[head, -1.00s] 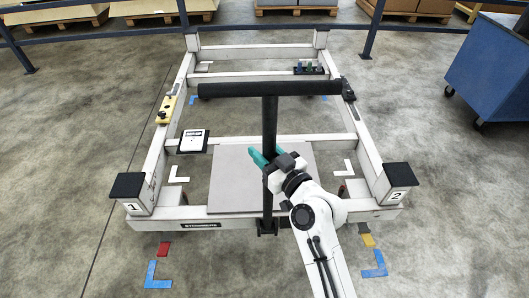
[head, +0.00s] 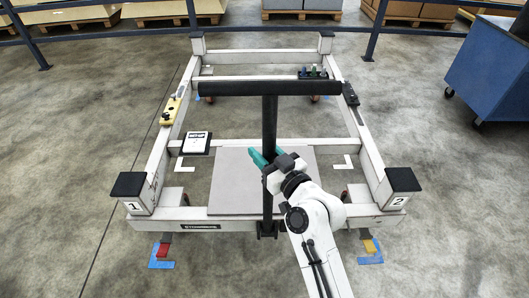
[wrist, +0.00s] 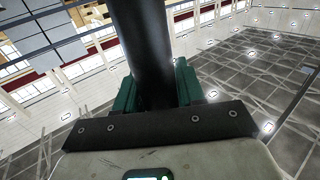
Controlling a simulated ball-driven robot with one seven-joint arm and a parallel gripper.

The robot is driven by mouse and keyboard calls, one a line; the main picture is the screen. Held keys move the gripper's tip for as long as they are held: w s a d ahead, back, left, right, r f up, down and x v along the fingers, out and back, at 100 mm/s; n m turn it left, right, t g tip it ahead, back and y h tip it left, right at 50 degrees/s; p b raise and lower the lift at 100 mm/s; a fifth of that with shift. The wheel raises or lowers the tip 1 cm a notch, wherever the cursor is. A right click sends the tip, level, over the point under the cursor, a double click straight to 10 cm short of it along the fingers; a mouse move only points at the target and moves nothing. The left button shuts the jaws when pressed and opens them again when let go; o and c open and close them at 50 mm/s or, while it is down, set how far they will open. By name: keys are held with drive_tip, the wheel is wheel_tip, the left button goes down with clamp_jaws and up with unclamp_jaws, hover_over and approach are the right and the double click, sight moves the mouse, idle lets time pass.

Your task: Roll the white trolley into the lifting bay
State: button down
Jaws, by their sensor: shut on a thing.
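The white trolley (head: 262,53) is a wide open frame lying ahead of me, with black-topped corner posts labelled 1 (head: 133,206) and 2 (head: 398,201) at its near end. A black T-shaped push handle (head: 270,120) rises from its near beam. My gripper (head: 269,166), with green fingers, is shut on the handle's upright post, which also shows between the fingers in the wrist view (wrist: 143,45). Blue corner marks lie on the floor just outside the near left (head: 160,262) and near right (head: 371,257) corners. White corner marks (head: 184,166) show inside the frame.
A blue cabinet on castors (head: 490,75) stands at the right, apart from the trolley. A dark rail (head: 110,32) with loaded pallets behind it crosses the back. Floor on the left is clear.

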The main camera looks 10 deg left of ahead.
drive_tip(key=shift+s, duration=0.4)
drive_tip(key=c, duration=0.6)
unclamp_jaws()
drive_tip(key=shift+d, duration=0.1)
drive_tip(key=v, duration=1)
drive_tip(key=shift+s+d+b, duration=0.25)
drive_tip(key=shift+s+b, duration=0.05)
drive_tip(key=shift+b, duration=0.05)
